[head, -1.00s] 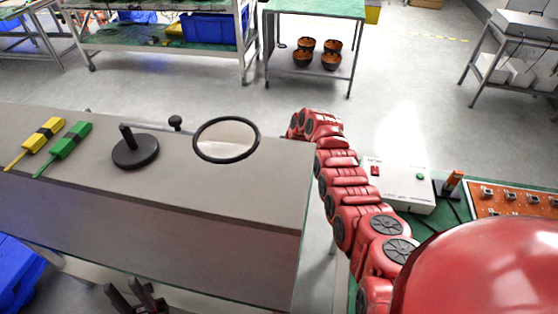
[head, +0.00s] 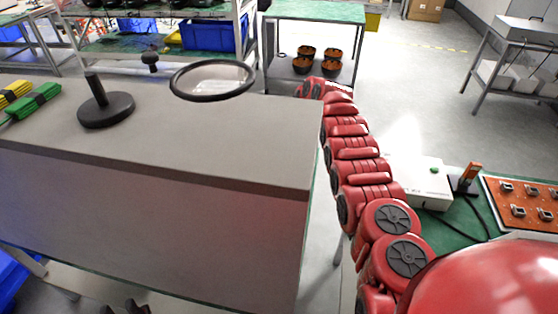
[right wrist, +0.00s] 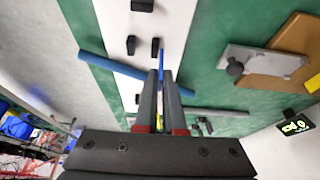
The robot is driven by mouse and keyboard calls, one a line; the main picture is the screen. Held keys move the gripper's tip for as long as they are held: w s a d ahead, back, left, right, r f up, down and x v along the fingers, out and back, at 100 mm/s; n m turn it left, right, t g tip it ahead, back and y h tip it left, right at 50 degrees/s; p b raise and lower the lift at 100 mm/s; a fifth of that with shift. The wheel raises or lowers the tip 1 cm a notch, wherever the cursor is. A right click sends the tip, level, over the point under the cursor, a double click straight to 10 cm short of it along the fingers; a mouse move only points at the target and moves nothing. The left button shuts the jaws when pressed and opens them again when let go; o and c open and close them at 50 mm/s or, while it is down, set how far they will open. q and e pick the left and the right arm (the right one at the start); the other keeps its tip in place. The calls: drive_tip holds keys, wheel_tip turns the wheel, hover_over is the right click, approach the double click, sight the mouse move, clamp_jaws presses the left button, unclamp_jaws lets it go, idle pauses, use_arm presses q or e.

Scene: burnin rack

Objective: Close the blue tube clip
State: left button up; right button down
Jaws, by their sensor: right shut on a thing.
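In the right wrist view, the grey fingers of my right gripper (right wrist: 160,74) are shut on a thin blue piece, which looks like the blue tube clip (right wrist: 161,60). Most of it is hidden between the fingertips. A grey-blue tube (right wrist: 105,63) runs slantwise behind the fingers, across a white strip (right wrist: 115,20). In the head view, only the dark tips of my left gripper (head: 123,308) show at the bottom edge, apart and empty. My right gripper is out of the head view.
Black brackets (right wrist: 131,45) stand on the white strip. A grey plate (right wrist: 265,65) and a lit display (right wrist: 296,124) lie to the right.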

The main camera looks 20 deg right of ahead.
drive_tip(key=c, duration=1)
unclamp_jaws()
drive_tip(key=shift+r, duration=0.1)
drive_tip(key=shift+b+v, duration=0.95)
drive_tip(key=shift+v, duration=7.7)
drive_tip(key=shift+w, duration=0.1)
